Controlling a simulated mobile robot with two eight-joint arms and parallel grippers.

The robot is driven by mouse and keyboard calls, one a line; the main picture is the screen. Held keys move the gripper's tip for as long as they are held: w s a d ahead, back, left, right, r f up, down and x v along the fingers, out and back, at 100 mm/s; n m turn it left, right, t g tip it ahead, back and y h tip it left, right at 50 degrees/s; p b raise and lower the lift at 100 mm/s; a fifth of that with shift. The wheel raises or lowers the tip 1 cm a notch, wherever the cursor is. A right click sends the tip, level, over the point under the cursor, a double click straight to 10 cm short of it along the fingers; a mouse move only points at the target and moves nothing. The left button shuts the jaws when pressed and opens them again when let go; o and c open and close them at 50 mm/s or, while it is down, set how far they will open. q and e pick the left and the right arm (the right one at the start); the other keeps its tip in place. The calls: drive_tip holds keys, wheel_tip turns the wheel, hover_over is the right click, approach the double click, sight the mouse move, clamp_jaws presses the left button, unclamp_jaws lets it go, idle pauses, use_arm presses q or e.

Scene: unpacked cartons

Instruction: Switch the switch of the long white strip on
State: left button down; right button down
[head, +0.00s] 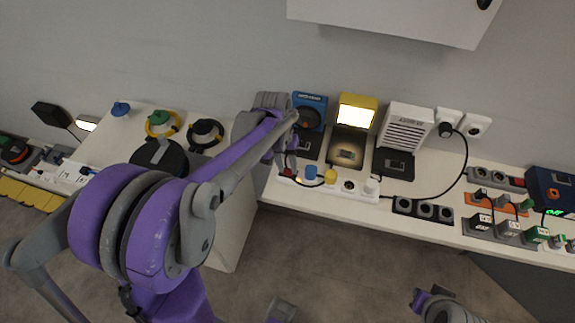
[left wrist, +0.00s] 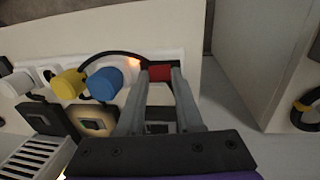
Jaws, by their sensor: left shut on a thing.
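The long white strip (head: 345,186) lies along the front edge of the counter, with its red switch at the left end. The switch is mostly hidden by my left gripper (head: 286,166) in the head view. In the left wrist view the red switch (left wrist: 159,73) sits between the fingertips of my left gripper (left wrist: 161,80), which is shut on it. A small orange glow shows on the strip (left wrist: 115,58) beside the left finger. A part of my right arm (head: 445,306) shows at the bottom; its jaws are not clear.
Blue (head: 311,172) and yellow (head: 330,177) plugs and a white plug (head: 371,185) sit in the strip. A black socket strip (head: 423,209) lies to the right. A lit yellow lamp (head: 357,111) and a white vented box (head: 405,130) stand behind. Floor in front is clear.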

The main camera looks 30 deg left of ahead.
use_arm(q)
drive_tip(key=c, duration=0.8)
unclamp_jaws()
drive_tip(key=shift+c, duration=0.2)
wheel_tip(320, 180, up, 11)
drive_tip(key=a+p, duration=0.1)
drive_tip(key=shift+s+a+f, duration=0.15)
drive_tip(key=shift+s+a, duration=0.05)
drive_tip(key=shift+a, duration=0.05)
drive_tip(key=shift+d, duration=0.1)
drive_tip(key=s+d+f+m+t+p, duration=0.1)
drive_tip(key=s+d+f+t, duration=0.1)
drive_tip(key=s+d, duration=0.2)
drive_tip(key=s+d+f+m+t+y+p, duration=0.1)
drive_tip(key=s+d+t, duration=0.2)
drive_tip(key=s, duration=0.8)
drive_tip(key=shift+d+f+m+y+p, duration=0.3)
drive_tip(key=shift+d+f+p, duration=0.1)
drive_tip(key=shift+d, duration=0.1)
